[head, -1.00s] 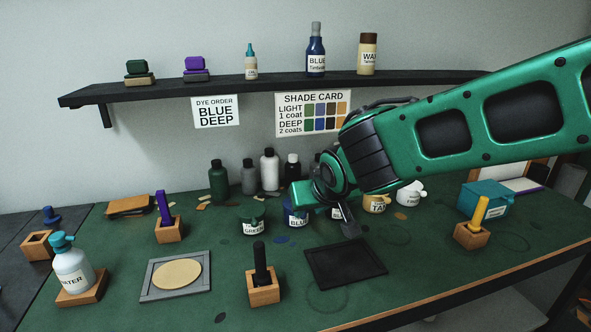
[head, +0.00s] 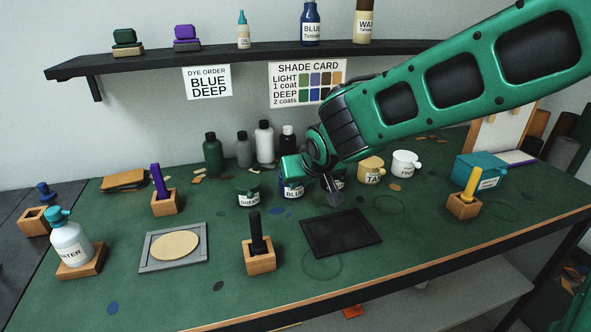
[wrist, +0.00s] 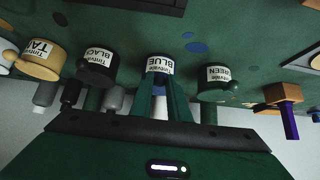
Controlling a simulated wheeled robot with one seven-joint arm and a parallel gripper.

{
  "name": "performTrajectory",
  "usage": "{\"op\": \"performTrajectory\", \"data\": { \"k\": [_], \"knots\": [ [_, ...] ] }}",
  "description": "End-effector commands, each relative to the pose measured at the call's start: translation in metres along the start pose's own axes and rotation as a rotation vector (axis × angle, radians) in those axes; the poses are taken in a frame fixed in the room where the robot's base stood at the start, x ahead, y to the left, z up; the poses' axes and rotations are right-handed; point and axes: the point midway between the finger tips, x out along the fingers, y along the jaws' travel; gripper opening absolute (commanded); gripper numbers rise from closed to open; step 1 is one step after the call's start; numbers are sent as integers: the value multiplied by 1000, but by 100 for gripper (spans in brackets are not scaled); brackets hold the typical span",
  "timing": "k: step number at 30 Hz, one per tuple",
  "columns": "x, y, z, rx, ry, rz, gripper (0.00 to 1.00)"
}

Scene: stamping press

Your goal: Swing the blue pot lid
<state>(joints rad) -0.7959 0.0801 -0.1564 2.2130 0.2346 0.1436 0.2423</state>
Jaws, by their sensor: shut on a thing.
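The blue pot (head: 292,190), a small dark blue pot with a white BLUE label, stands in the row of pots on the green bench. It also shows upside down at the middle of the wrist view (wrist: 158,66). My gripper (wrist: 163,88) is at this pot, its two green fingers shut on the lid's edge on the side facing the wrist camera. In the head view my gripper hides the top of the pot. The fingers cover the gripped part, so I cannot tell whether the lid is raised.
The green pot (head: 248,192) stands close on the left. The black pot (wrist: 97,64) and tan pot (head: 371,172) are on the other side, with a white pot (head: 406,164) beyond. Bottles (head: 264,142) stand behind.

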Motion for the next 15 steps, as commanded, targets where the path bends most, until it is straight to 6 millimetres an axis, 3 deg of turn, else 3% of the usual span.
{"op": "performTrajectory", "data": {
  "k": [6,15],
  "knots": [
    [-10,2,-16,4,7,2,1],
    [-12,2,-18,4,6,2,1]
  ]
}}
